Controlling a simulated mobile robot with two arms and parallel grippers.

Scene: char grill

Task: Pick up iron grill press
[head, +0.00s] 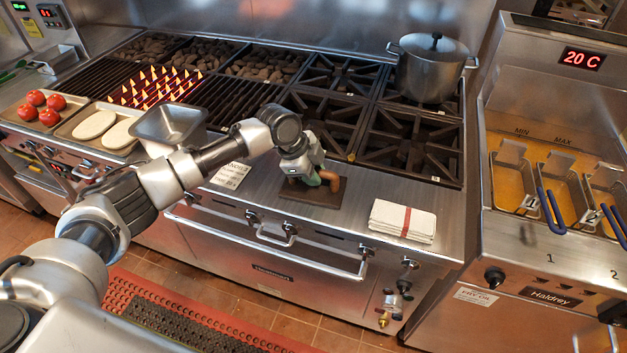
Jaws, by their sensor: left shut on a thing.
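The iron grill press (324,197) is a dark flat plate with a brown handle. It appears to rest flat on the steel front ledge of the range, right of the paper label. My left gripper (311,180) reaches down over it from the left and is shut on the press's handle. The gripper covers part of the handle, and the brown right end of it shows. My right gripper is not in view.
A folded white towel (403,221) lies right of the press on the ledge. A steel pan (170,124) and a tray with flat pale pieces (75,131) stand left. Burner grates (412,145) lie behind, with a lidded pot (431,70). Fryer baskets (560,195) are at right.

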